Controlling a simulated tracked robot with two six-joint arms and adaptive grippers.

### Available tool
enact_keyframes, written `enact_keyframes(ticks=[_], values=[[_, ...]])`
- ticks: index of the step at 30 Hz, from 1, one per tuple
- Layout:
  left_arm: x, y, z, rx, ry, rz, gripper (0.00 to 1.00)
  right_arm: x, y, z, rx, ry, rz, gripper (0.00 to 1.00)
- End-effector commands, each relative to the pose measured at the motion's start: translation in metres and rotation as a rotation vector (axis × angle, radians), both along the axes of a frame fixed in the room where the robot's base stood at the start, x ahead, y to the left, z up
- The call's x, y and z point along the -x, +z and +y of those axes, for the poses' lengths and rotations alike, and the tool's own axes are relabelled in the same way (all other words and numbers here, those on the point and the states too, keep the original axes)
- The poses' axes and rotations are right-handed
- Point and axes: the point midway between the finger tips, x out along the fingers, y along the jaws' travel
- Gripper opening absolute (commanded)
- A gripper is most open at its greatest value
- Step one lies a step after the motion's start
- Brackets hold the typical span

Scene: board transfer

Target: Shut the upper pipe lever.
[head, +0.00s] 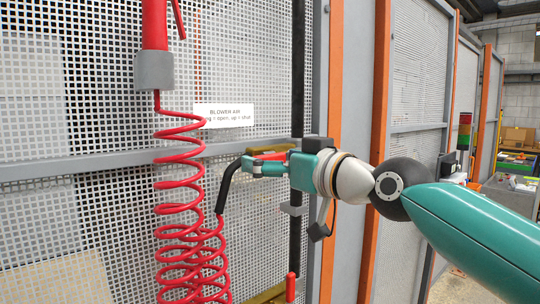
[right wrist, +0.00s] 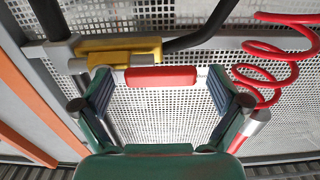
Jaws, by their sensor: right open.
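The upper pipe lever has a red grip (head: 272,156) beside a yellow valve (head: 262,149) on the black upright pipe (head: 297,75). It lies about level, along the branch that runs left into a bent black tube (head: 224,188). In the right wrist view the red grip (right wrist: 160,77) shows between the fingertips, with the yellow valve (right wrist: 118,52) behind it to the left. My right gripper (head: 248,167) is open, its fingers either side of the grip; it also shows in the wrist view (right wrist: 160,92). I cannot tell whether it touches the grip. My left gripper is out of view.
A lower red lever (head: 290,287) stands upright further down the pipe. A red coiled hose (head: 178,210) hangs to the left from a grey holder (head: 154,70). A white sign (head: 224,115) is on the perforated panel behind. An orange post (head: 327,150) stands to the right.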

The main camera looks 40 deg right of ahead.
Motion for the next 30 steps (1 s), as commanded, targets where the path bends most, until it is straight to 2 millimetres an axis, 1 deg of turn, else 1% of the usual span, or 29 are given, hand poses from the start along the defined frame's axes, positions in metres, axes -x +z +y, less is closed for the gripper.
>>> enact_keyframes(ticks=[3,12,14,15,17,18,20,21,28,30], values=[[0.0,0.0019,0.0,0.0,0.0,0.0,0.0,-0.008,0.0003,0.0007,-0.001,0.0,0.0,0.98],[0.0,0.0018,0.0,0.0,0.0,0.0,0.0,-0.01,-0.0001,0.0014,-0.001,0.001,-0.001,0.98],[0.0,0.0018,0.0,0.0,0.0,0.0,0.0,-0.01,-0.0001,0.0015,0.0,0.001,-0.001,0.9],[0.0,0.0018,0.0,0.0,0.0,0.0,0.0,-0.01,-0.0001,0.0015,0.0,0.001,-0.001,0.83],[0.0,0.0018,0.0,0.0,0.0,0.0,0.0,-0.0101,-0.0001,0.0017,0.0,0.002,-0.001,0.73],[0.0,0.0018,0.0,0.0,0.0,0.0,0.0,-0.0102,-0.0001,0.0019,0.0,0.002,-0.001,0.66],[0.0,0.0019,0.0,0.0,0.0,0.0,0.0,-0.0104,-0.0002,0.0021,-0.001,0.003,0.0,0.56],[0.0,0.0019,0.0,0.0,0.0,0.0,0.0,-0.0105,-0.0003,0.0022,-0.001,0.003,0.0,0.5],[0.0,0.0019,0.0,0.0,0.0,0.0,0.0,-0.0113,-0.0007,0.0028,-0.001,0.004,0.0,0.11],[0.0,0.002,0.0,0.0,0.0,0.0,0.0,-0.0115,-0.0007,0.0029,-0.001,0.004,0.0,0.09]])
